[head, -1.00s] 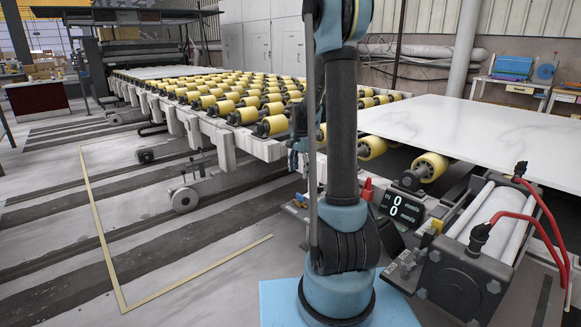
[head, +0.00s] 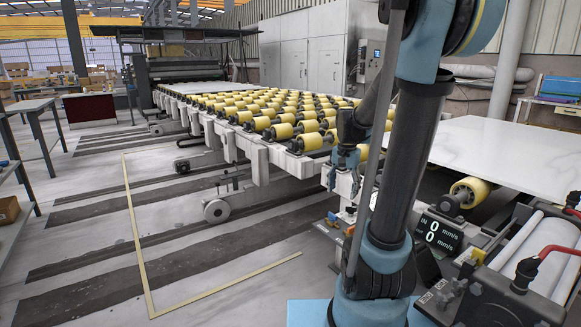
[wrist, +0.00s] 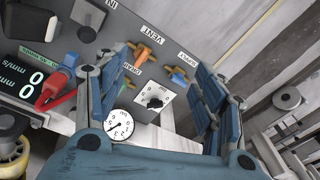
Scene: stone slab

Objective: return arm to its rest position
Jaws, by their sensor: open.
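My gripper (wrist: 148,88) is open in the wrist view, with its blue-padded fingers apart on either side and nothing between them. Behind and between the fingers is a dark control panel with a dial gauge (wrist: 119,125), an orange lever (wrist: 143,55) and a blue lever (wrist: 178,78). In the head view my blue and dark arm stands upright at the right of centre, leaning slightly. My gripper (head: 345,165) shows only partly there, behind and left of the arm, near the roller table's end.
A roller conveyor (head: 270,125) with yellow rollers runs back from the arm. A white stone slab (head: 500,150) lies to the right. A suction roller unit (head: 535,255) and a speed display (head: 438,232) stand close at the lower right. The floor at left is open, with tables (head: 38,108) beyond.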

